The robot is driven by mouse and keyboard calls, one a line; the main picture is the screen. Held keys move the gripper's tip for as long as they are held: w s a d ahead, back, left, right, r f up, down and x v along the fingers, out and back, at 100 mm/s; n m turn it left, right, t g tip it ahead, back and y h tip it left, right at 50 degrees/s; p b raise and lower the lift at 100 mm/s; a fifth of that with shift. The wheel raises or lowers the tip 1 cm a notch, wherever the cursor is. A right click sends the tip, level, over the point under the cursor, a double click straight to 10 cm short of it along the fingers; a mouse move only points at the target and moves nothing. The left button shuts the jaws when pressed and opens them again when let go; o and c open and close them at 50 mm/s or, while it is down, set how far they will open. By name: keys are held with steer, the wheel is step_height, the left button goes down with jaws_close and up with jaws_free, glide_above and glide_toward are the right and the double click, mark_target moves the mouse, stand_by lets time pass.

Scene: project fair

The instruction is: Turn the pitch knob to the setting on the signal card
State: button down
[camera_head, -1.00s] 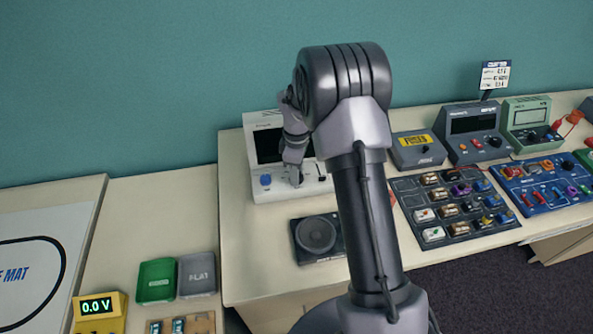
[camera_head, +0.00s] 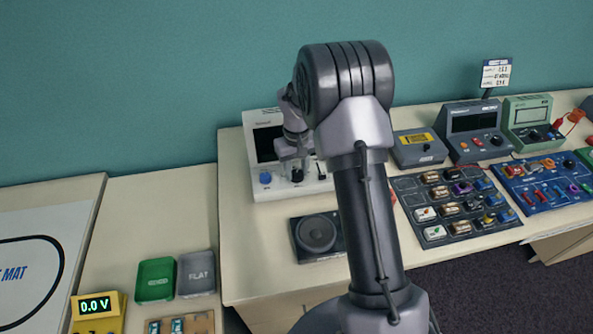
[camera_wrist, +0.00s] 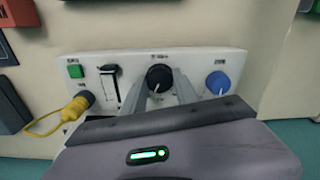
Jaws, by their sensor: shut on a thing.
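A white console (camera_head: 318,186) with a dark screen stands at the back of the table, partly hidden by my arm. Its black knob (camera_wrist: 159,77) is in the middle of the panel in the wrist view; the label above is too blurred to read. My gripper (camera_wrist: 162,86) is shut on this black knob, one finger on either side. In the head view the gripper (camera_head: 297,165) reaches down to the console front. A blue knob (camera_wrist: 218,82) sits to one side. A white card (camera_head: 496,73) with dark printed lines stands at the back right; its text is too small to read.
Beside the knob are a slider (camera_wrist: 110,88), a green button (camera_wrist: 75,71) and a yellow plug (camera_wrist: 78,104) with its cable. A black speaker box (camera_head: 317,235) lies in front of the console. A component board (camera_head: 455,215) is to the right.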

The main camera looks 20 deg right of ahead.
mark_target(296, 173)
steer(key=m+b, duration=0.1)
steer(key=m, duration=0.3)
steer(key=shift+m+b, duration=0.35)
steer(key=shift+m, duration=1.85)
steer(key=c, duration=0.9)
jaws_free()
steer(key=shift+c, duration=0.2)
step_height(296, 173, up, 18)
steer(key=p, duration=0.4)
steer(key=shift+f+p, duration=0.25)
steer(key=shift+p, duration=0.15)
